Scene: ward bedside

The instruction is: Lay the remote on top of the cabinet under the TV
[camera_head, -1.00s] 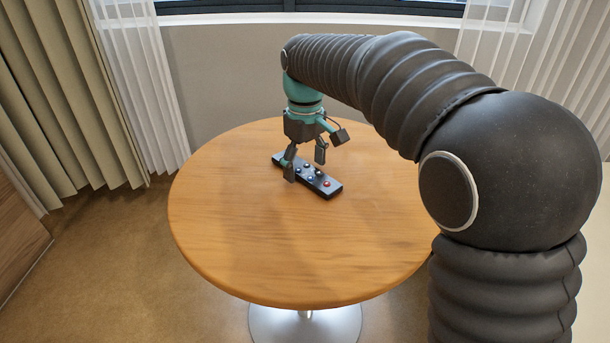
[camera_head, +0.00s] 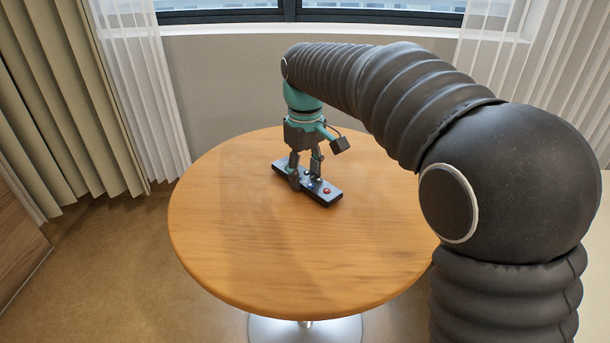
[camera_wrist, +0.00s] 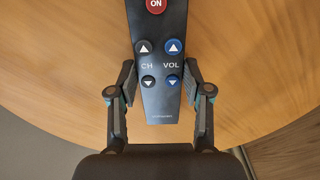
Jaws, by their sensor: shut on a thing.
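The dark remote (camera_head: 327,193) lies flat on the round wooden table, with a red button towards its near right end. It also shows in the wrist view (camera_wrist: 158,95), with a red ON button and CH and VOL arrow buttons. My gripper (camera_head: 305,180) points down over the remote with one finger on each side. In the wrist view my gripper (camera_wrist: 162,90) has its fingers against both long edges of the remote, so it is shut on it. The cabinet and the TV are not in view.
The round wooden table (camera_head: 290,260) on a metal foot (camera_head: 305,328) is otherwise bare. A beige curtain (camera_head: 65,100) hangs at the left, a sheer curtain (camera_head: 148,100) beside it. A window (camera_head: 330,14) is behind. A wooden panel (camera_head: 18,230) stands at the left edge.

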